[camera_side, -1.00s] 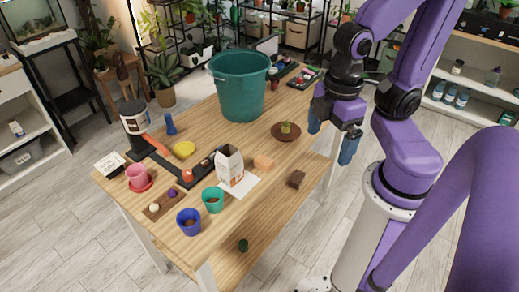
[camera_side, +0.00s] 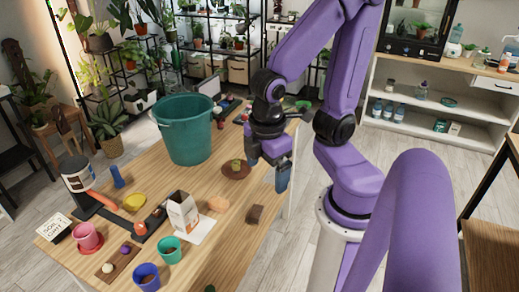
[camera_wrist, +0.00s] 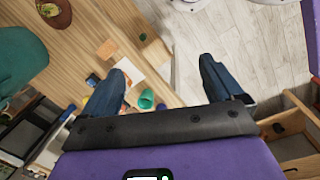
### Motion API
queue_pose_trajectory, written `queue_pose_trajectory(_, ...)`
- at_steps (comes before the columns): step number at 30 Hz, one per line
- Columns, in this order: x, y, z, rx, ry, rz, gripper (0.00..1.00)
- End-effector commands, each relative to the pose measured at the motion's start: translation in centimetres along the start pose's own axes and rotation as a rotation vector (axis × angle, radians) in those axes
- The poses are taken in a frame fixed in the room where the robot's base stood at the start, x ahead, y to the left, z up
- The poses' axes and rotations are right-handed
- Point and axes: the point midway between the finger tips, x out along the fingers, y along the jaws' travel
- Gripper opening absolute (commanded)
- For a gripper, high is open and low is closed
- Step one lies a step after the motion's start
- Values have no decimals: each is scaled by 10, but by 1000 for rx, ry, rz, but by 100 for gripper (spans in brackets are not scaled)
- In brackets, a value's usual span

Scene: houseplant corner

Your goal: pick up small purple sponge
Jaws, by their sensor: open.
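A small round purple thing (camera_side: 125,249) lies on a brown tray (camera_side: 108,272) at the table's near left, beside a whitish one. It is the only small purple thing on the table; I cannot tell that it is a sponge. I cannot make it out in the wrist view. My gripper (camera_side: 268,172) hangs over the table's right side, near the terracotta saucer, far right of the purple thing. Its two blue fingers are apart and empty, as the wrist view also shows (camera_wrist: 163,68).
A large teal bucket (camera_side: 185,135) stands at the back. A white carton (camera_side: 183,214), a teal pot (camera_side: 169,250), a blue pot (camera_side: 146,278) and a pink pot (camera_side: 87,237) stand near the tray. An orange block (camera_side: 218,203) and a brown block (camera_side: 255,214) lie to the right.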

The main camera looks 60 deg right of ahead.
Motion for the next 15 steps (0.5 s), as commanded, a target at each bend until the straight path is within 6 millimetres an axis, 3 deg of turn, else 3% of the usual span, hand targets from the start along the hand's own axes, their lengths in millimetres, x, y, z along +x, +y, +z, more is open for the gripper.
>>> queue_pose_trajectory(6,34,74,4,9,-265,161,94)
queue_pose_trajectory(15,78,167,32,-61,-620,287,94)
